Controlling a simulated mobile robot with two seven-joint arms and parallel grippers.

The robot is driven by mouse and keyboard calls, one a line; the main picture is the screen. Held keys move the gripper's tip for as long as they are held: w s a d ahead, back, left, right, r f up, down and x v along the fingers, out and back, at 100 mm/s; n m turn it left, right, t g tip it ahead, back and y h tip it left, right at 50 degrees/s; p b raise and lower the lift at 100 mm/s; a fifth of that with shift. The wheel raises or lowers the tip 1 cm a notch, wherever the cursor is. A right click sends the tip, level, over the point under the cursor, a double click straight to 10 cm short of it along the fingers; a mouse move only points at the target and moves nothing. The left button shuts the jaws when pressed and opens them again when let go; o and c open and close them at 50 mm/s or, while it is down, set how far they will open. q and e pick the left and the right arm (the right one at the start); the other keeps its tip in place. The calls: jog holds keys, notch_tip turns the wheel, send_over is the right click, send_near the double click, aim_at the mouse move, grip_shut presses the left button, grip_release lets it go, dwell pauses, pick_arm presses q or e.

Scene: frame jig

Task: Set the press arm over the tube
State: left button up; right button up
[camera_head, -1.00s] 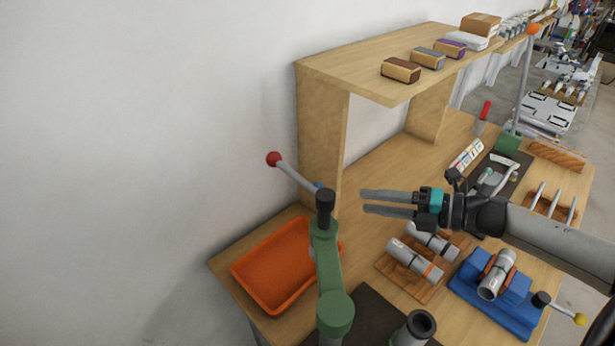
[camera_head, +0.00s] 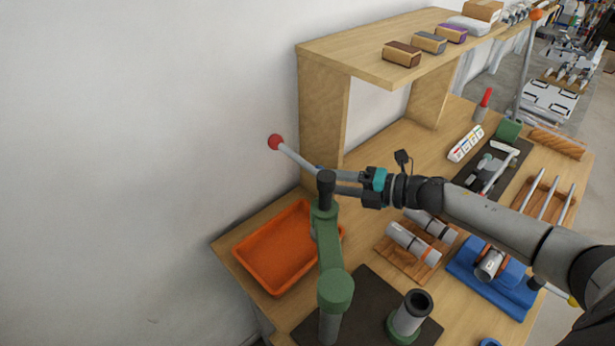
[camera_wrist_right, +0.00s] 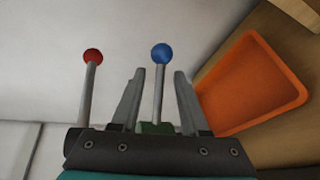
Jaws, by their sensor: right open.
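The green press arm (camera_head: 328,250) extends from its pivot post towards the back of the bench. Its free end carries a black cylinder (camera_head: 326,188) and a grey lever with a red ball (camera_head: 275,142). The grey tube (camera_head: 408,316) with a dark open top stands upright in a green holder, right of the pivot; the arm is not over it. My right gripper (camera_head: 340,182) is open at the arm's free end, its tips partly hidden by the black cylinder. In the wrist view a blue ball on a grey stem (camera_wrist_right: 161,54) stands between its fingers. My left gripper is not in view.
An orange tray (camera_head: 272,250) lies left of the press arm. A wooden shelf (camera_head: 322,115) rises behind. A wooden rack with grey cylinders (camera_head: 412,243) and a blue fixture (camera_head: 500,285) lie to the right, beneath or near my right arm. A dark mat (camera_head: 375,290) lies around the tube.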

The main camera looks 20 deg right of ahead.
jog(key=shift+x, duration=2.6)
jog(key=shift+c, duration=0.3)
grip_shut()
